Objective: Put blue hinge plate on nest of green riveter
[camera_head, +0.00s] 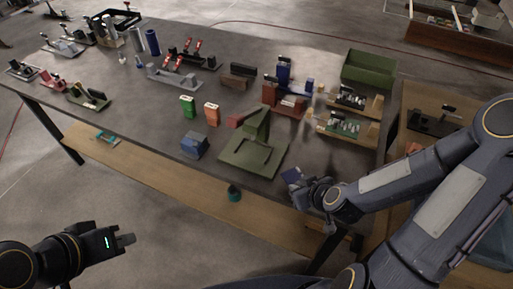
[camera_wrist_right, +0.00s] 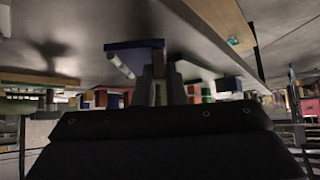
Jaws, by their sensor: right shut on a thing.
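The green riveter (camera_head: 257,127) stands near the front edge of the table. Its flat base has a square nest (camera_head: 250,158) at the front, and I see nothing lying in it. My right gripper (camera_head: 303,184) is to the right of the riveter, close to the table's front edge. It is shut on the blue hinge plate (camera_head: 291,175). In the right wrist view the plate (camera_wrist_right: 134,45) sits at the fingertips (camera_wrist_right: 160,75). My left gripper (camera_head: 125,240) is off the table at lower left, and its finger gap is not clear.
A blue block (camera_head: 194,146) stands left of the riveter, with small green (camera_head: 188,107) and orange (camera_head: 211,113) boxes behind it. A red and blue fixture (camera_head: 288,98) and wooden trays (camera_head: 343,126) stand behind and right. Some bare table lies between my right gripper and the riveter.

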